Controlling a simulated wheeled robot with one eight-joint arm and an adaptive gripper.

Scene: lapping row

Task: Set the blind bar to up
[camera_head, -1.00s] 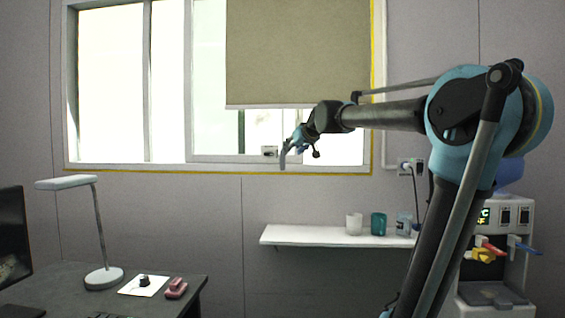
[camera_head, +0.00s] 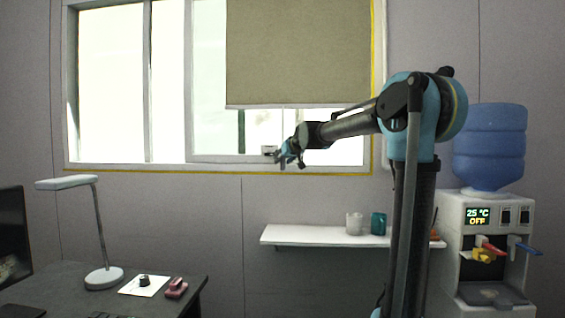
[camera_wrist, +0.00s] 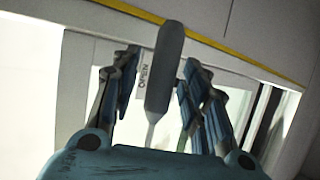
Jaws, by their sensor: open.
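The tan roller blind (camera_head: 297,55) covers the upper right of the window, its lower edge well above the sill. A thin cord (camera_head: 283,120) hangs from it to the grey blind bar, which in the wrist view (camera_wrist: 165,65) is a long rounded handle. My gripper (camera_head: 284,155) is at the lower end of the cord in front of the window. In the wrist view my gripper (camera_wrist: 163,72) is open, with one finger on each side of the bar. I cannot tell whether either finger touches it. In the head view the gripper mostly hides the bar.
A small plate marked OPEN (camera_wrist: 143,80) is beside the bar. A white shelf (camera_head: 310,237) with cups is below the window. A water dispenser (camera_head: 480,215) stands at right, and a desk (camera_head: 75,275) with a lamp (camera_head: 100,230) at lower left.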

